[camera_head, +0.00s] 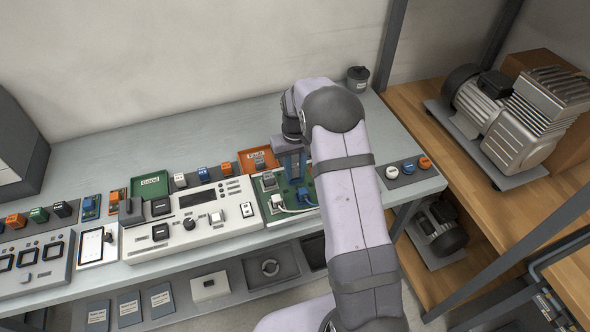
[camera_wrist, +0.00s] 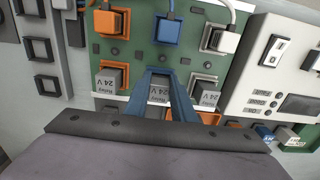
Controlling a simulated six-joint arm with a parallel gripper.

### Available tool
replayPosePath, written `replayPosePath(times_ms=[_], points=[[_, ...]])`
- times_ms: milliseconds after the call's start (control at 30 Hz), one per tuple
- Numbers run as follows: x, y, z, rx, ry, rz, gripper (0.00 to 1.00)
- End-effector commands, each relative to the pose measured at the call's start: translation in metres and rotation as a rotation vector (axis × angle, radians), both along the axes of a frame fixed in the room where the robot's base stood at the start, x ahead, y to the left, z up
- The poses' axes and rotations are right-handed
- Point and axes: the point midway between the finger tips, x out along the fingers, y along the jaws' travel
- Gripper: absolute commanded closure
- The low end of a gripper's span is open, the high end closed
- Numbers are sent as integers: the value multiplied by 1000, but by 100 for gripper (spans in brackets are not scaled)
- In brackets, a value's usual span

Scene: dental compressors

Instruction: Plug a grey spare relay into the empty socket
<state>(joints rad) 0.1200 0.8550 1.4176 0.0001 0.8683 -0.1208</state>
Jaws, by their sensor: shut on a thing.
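My gripper (camera_wrist: 160,92) is over the green circuit board (camera_head: 273,215) in the head view, with its blue fingers pointing down. In the wrist view the fingers are shut on a grey relay (camera_wrist: 158,96) marked 24 V. The fingers and the held relay hide the spot beneath, so I cannot tell whether the held relay is seated or above the board.
Orange (camera_wrist: 108,22), blue (camera_wrist: 167,31) and white (camera_wrist: 222,38) cable plugs stand along the board. A white control panel (camera_head: 190,232) adjoins it. An orange Fault tray (camera_head: 246,169) and a green Good tray (camera_head: 149,187) lie behind. The bench's back right is mostly clear.

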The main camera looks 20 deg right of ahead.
Motion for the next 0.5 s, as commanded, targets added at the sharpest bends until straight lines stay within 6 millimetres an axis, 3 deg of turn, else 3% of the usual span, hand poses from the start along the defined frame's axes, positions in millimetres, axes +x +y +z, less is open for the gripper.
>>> replayPosePath(times_ms=[300,333,400,500], points=[[0,0,-4,0,1,0,99],[0,0,-4,0,1,0,70],[0,0,-4,0,1,0,55],[0,0,-4,0,1,0,55]])
